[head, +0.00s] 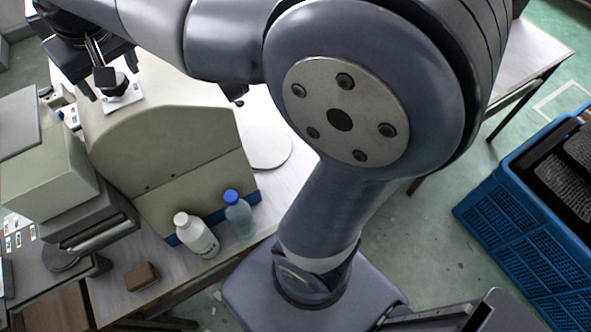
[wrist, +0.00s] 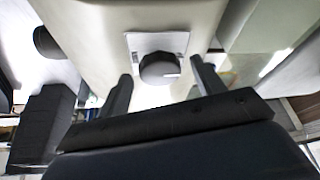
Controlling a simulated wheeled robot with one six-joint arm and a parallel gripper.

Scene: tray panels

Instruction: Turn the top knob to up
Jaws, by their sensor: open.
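A dark round knob (head: 112,84) sits on a white plate (head: 124,101) on the sloped face of a beige housing, at the upper left of the head view. In the wrist view the knob (wrist: 159,70) is at the upper middle on its white plate (wrist: 146,42), with a short white mark at its lower right edge. My gripper (head: 107,76) is open at the knob. In the wrist view the two fingers of my gripper (wrist: 161,72) stand left and right of the knob with gaps showing. I cannot tell how deep they reach around it.
The beige housing (head: 165,155) stands on a light table. A white-capped bottle (head: 197,236) and a blue-capped bottle (head: 239,215) stand before it. A brown block (head: 141,276) lies at lower left. A blue crate (head: 515,235) is at right. A dark cylinder (wrist: 46,42) shows left in the wrist view.

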